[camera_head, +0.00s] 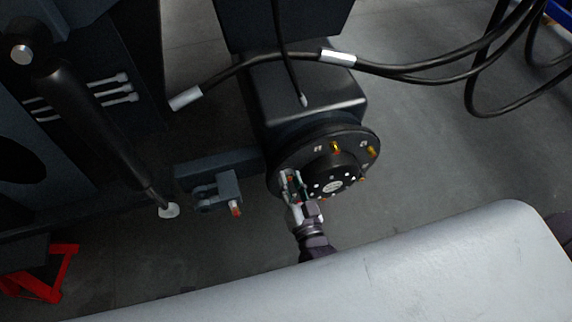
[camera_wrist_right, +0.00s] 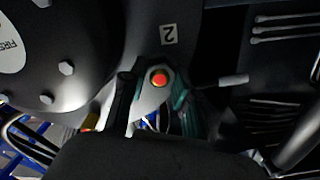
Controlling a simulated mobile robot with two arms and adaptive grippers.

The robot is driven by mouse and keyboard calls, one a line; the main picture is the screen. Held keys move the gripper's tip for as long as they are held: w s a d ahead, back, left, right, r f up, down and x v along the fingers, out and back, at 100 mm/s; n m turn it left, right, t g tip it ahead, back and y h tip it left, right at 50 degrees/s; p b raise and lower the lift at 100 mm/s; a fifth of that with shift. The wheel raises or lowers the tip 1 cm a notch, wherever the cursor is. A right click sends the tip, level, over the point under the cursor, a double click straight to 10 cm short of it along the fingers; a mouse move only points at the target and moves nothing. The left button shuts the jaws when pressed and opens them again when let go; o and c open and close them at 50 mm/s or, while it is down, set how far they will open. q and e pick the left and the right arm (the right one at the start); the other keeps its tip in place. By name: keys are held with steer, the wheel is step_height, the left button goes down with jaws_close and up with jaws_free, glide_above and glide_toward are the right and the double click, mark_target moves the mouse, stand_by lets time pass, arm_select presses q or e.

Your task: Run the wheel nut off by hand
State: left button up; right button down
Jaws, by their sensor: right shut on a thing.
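The black round wheel hub (camera_head: 325,140) faces up and toward me, with a bolted centre cap (camera_head: 333,178) and gold studs (camera_head: 336,147) around its rim. My right gripper (camera_head: 292,182) reaches the hub's lower left edge. In the right wrist view its two fingers (camera_wrist_right: 158,88) stand on either side of an orange-red round end, the wheel nut (camera_wrist_right: 158,78), next to a plate marked 2 (camera_wrist_right: 168,34). The gripper is shut on this nut; the fingers partly hide it. My left gripper is in neither view.
A bracket (camera_head: 215,190) with an orange-tipped pin juts out left of the hub. A black cylinder (camera_head: 95,120) stands further left, and black hoses (camera_head: 400,68) cross above the hub. A red stand (camera_head: 45,275) is at the lower left. The floor right of the hub is clear.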

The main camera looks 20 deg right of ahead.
steer(key=shift+s+f, duration=0.1)
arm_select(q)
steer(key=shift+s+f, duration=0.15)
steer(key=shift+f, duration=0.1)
arm_select(e)
steer(key=c, duration=0.8)
jaws_free()
steer(key=shift+c, duration=0.9)
steer(key=shift+s, duration=0.55)
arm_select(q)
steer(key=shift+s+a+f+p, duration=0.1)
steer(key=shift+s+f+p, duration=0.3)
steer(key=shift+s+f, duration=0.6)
arm_select(e)
steer(key=shift+s, duration=0.55)
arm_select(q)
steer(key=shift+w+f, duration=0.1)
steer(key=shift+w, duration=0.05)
